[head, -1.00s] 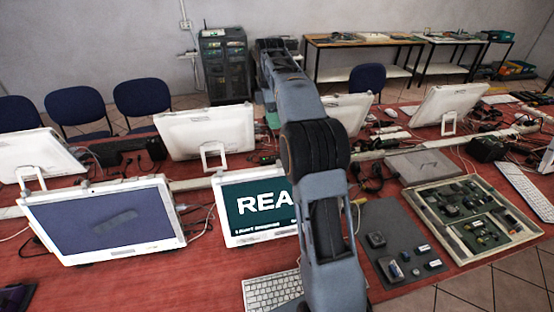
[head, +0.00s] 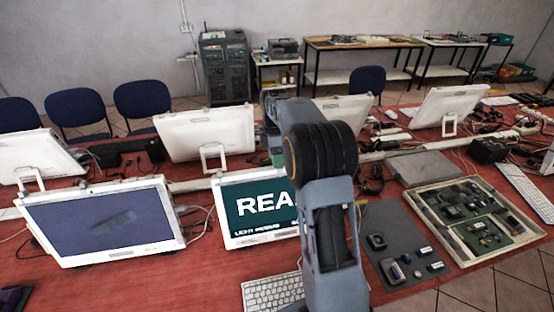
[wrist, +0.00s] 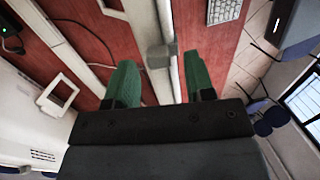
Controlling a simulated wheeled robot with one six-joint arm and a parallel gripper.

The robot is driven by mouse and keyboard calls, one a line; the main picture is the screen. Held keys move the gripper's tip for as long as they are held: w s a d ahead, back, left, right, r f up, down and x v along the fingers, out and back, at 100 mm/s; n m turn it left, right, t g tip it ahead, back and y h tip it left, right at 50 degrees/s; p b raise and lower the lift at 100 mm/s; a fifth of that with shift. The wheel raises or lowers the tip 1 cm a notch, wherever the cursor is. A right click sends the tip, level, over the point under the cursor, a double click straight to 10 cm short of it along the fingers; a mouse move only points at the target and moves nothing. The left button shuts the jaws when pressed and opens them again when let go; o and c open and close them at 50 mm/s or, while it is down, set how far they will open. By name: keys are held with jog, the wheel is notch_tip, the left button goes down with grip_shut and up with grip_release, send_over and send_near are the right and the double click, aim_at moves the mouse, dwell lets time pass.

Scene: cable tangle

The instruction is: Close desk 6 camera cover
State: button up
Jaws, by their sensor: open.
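A monitor (head: 250,205) with a dark green screen reading "REA" stands in the middle of the head view, its right side hidden by my arm. My gripper's green fingers (wrist: 160,82) are open in the wrist view. Between and just beyond them is a pale strip, probably the monitor's top edge, with a small grey block (wrist: 158,57) on it that may be the camera cover. I cannot tell whether the fingers touch it or whether it is open. In the head view, a green finger shows partly behind my arm, near the monitor's top edge. No desk number is readable.
Another monitor (head: 105,222) stands to the left, with more monitors behind. A keyboard (head: 272,291) lies in front. A grey mat (head: 400,225) with small parts and a framed board of electronics (head: 478,252) lie right of my arm. Cables run behind the monitors.

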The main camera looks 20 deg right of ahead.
jog(key=shift+s+f, duration=0.1)
jog(key=shift+f, duration=0.3)
grip_shut()
dwell(0.4)
